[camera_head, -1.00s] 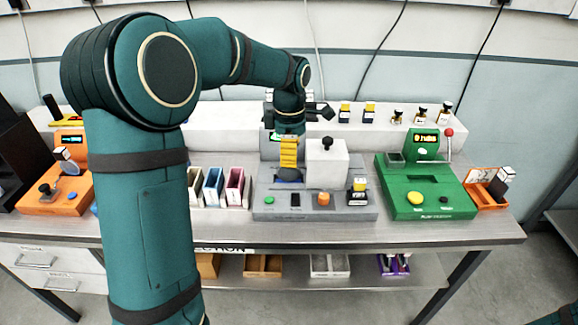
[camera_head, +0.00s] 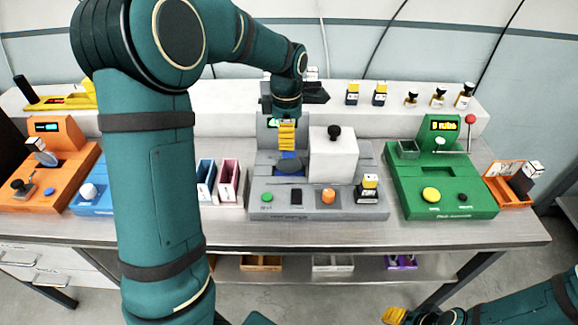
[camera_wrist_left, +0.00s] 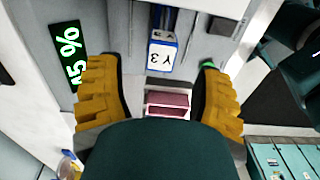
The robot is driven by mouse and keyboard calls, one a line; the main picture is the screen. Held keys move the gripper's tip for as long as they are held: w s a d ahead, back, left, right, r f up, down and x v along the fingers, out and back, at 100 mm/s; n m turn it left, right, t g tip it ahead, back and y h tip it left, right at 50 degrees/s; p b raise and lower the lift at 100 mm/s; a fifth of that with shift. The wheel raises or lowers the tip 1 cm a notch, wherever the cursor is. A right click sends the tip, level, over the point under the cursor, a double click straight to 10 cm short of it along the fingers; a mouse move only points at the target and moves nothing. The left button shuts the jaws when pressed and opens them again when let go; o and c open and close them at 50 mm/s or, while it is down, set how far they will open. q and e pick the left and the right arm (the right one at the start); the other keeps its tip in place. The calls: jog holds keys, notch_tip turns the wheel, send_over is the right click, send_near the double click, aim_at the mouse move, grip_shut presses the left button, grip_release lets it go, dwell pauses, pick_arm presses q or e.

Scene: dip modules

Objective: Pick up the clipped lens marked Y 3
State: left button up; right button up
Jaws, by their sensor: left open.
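The clipped lens marked Y 3 (camera_wrist_left: 162,54) shows in the left wrist view as a small white and blue block, its marking upside down. It sits by thin rods on a grey surface. My left gripper (camera_wrist_left: 157,92) is open, its yellow fingers on either side of the picture and the lens between and beyond them, apart from both. In the head view my left gripper (camera_head: 287,136) points down over the back of the grey station (camera_head: 317,205). The lens cannot be made out there; a bit of blue shows below the fingers. My right gripper (camera_head: 396,315) is partly in view at the bottom edge.
A white block with a black knob (camera_head: 333,160) stands just right of the left gripper. A yellow-topped block (camera_head: 370,183) sits at the station's front right. A green machine (camera_head: 440,185) is to the right, an orange one (camera_head: 50,175) far left. The bench front is clear.

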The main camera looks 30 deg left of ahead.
aim_at(289, 153)
pick_arm(q)
jog(key=shift+w+d+f+b, duration=0.1)
jog(key=shift+f+b, duration=0.25)
jog(key=shift+f, duration=1.3)
jog(key=shift+d+f+b, duration=0.1)
jog(key=shift+f+b, duration=0.25)
jog(key=shift+f, duration=1.3)
jog(key=shift+r, duration=0.1)
grip_shut()
